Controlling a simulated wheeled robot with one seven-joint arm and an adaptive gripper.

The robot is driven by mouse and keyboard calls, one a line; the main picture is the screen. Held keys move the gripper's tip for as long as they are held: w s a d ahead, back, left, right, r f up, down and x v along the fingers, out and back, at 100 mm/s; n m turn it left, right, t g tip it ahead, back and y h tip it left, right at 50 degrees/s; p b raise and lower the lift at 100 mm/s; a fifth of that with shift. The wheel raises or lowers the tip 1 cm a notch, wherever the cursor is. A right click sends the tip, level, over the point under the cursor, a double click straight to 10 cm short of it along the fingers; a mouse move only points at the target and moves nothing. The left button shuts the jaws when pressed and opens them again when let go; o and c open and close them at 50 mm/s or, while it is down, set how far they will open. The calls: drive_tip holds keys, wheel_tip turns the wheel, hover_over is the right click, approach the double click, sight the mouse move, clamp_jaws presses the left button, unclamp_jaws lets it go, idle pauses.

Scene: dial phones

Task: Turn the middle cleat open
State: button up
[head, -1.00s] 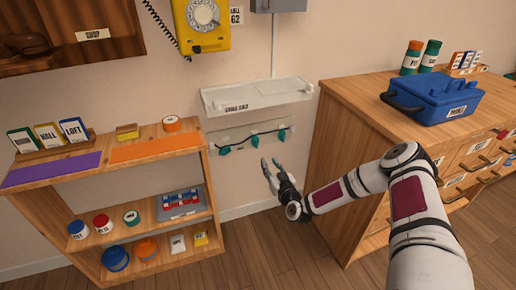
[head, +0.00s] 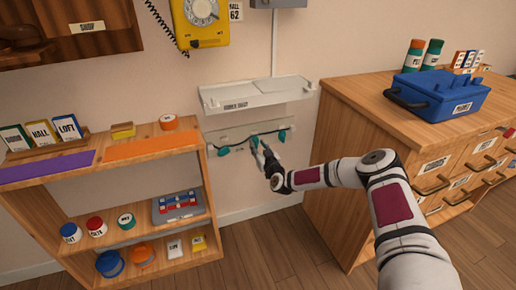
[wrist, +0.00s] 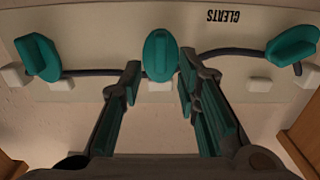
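Three teal cleats sit on a pale wall board (wrist: 95,20) marked CLEATS, with a dark cord running along them. In the wrist view the middle cleat (wrist: 161,55) stands upright with its long side vertical; the left cleat (wrist: 37,57) and right cleat (wrist: 292,46) are tilted. My gripper (wrist: 160,66) is open, its fingertips either side of the middle cleat's lower part, with nothing held. Contact cannot be told. In the head view my gripper (head: 260,144) is at the board, partly hiding the middle cleat (head: 254,140).
A pale shelf (head: 255,97) juts out above the cleats. A wooden shelf unit (head: 120,152) with jars stands left, and a wooden drawer cabinet (head: 345,130) with a blue case (head: 440,98) stands right. The floor between them is clear.

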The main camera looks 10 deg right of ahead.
clamp_jaws()
